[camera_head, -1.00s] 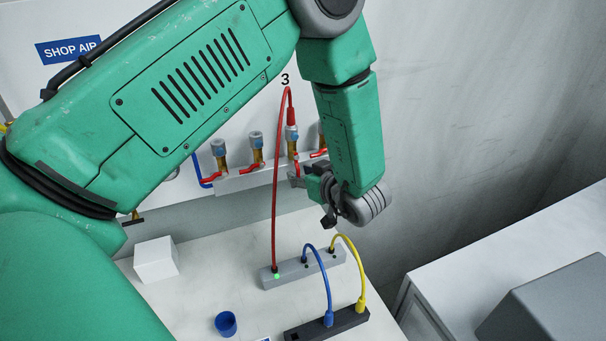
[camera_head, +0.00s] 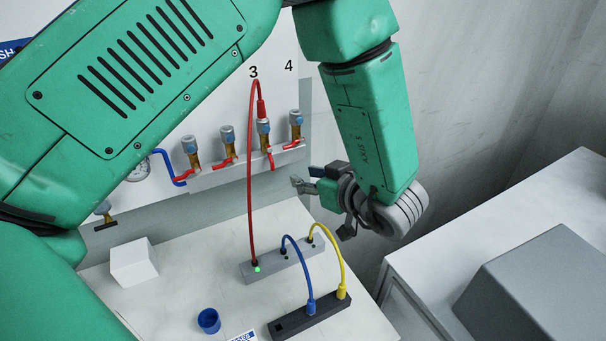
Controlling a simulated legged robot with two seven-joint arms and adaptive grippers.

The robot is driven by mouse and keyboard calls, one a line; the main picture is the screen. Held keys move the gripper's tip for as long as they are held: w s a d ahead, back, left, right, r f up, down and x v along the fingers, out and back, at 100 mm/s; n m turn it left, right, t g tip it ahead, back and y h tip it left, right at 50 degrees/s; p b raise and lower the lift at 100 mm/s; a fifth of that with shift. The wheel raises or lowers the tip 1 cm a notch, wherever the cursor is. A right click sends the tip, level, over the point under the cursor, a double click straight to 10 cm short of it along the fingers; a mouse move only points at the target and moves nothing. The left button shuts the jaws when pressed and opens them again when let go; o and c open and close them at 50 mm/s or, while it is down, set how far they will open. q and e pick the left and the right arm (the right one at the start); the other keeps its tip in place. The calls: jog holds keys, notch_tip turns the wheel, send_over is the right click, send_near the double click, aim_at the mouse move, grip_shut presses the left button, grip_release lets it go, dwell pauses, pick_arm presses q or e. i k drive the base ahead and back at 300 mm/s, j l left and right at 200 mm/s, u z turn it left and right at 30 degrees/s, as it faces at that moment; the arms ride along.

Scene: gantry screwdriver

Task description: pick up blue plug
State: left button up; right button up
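The blue plug (camera_head: 311,306) sits upright in the black socket strip (camera_head: 290,325) at the front of the bench. Its blue cable arches back to the grey strip (camera_head: 268,271). My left arm reaches over from the left and bends down. My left gripper (camera_head: 318,207) points left, above and behind the strips, well apart from the blue plug. Its fingers look spread, with nothing between them. My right gripper is not in view.
A yellow plug (camera_head: 342,293) stands just right of the blue one. A red hose (camera_head: 250,180) rises from the grey strip to a valve. A blue cup (camera_head: 208,320) and white block (camera_head: 134,262) are at left. A grey box (camera_head: 545,290) stands at right.

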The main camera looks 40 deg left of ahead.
aim_at(311, 309)
jog(key=k+l, duration=0.8)
jog(key=k, duration=0.05)
